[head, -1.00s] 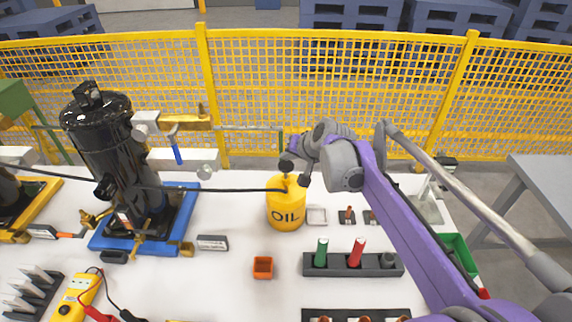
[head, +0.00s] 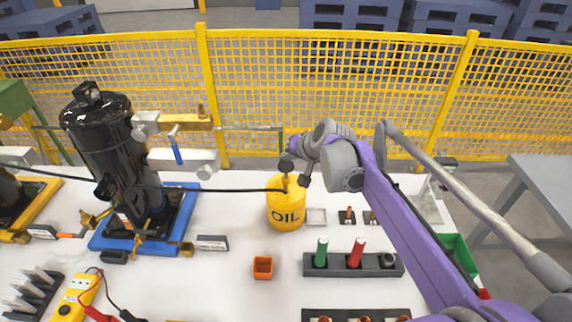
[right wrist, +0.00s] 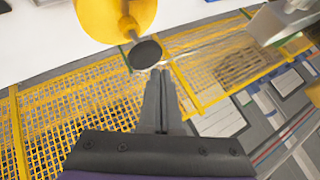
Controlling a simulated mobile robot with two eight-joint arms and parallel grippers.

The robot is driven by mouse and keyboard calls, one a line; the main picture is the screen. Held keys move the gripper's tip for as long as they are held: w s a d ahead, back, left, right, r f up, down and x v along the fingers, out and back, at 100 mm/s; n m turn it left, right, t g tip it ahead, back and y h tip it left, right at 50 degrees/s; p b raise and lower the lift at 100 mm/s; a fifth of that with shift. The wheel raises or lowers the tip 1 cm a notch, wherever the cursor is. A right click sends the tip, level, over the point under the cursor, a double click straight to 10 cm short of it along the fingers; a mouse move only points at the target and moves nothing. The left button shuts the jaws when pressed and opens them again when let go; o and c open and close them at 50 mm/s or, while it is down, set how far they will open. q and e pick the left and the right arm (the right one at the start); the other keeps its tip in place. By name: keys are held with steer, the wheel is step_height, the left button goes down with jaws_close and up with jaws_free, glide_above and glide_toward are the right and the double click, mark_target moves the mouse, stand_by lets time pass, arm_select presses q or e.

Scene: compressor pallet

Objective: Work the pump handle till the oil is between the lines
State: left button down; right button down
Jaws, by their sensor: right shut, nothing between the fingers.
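The yellow oil can (head: 286,205), marked OIL, stands upright on the white table. It also shows in the right wrist view (right wrist: 100,15). A shaft rises from its top to a dark round knob (right wrist: 144,54), apparently the pump handle. My right gripper (right wrist: 157,76) is shut and empty, its fingertips beside the knob; I cannot tell if they touch. A black hose (head: 235,190) runs from the can towards the black compressor (head: 105,150). The oil level and its lines cannot be read. My left gripper is not in view.
A dark rack (head: 340,272) with green and red tubes stands in front of the can. A green bin (head: 460,255) is at right. A yellow mesh fence (head: 330,85) stands behind the table.

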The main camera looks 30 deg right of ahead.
mark_target(287, 167)
steer(key=shift+f, duration=0.1)
stand_by(0.4)
steer(key=shift+f, duration=0.3)
steer(key=shift+f+b, duration=0.9)
steer(key=shift+f, duration=0.8)
stand_by(1.3)
steer(key=shift+r, duration=0.1)
steer(key=shift+r+p, duration=1.8)
steer(key=shift+r, duration=0.2)
steer(key=shift+r+p, duration=0.4)
steer(key=shift+r, duration=0.15)
step_height(287, 167, up, 4)
steer(key=p, duration=0.3)
steer(key=shift+w, duration=0.1)
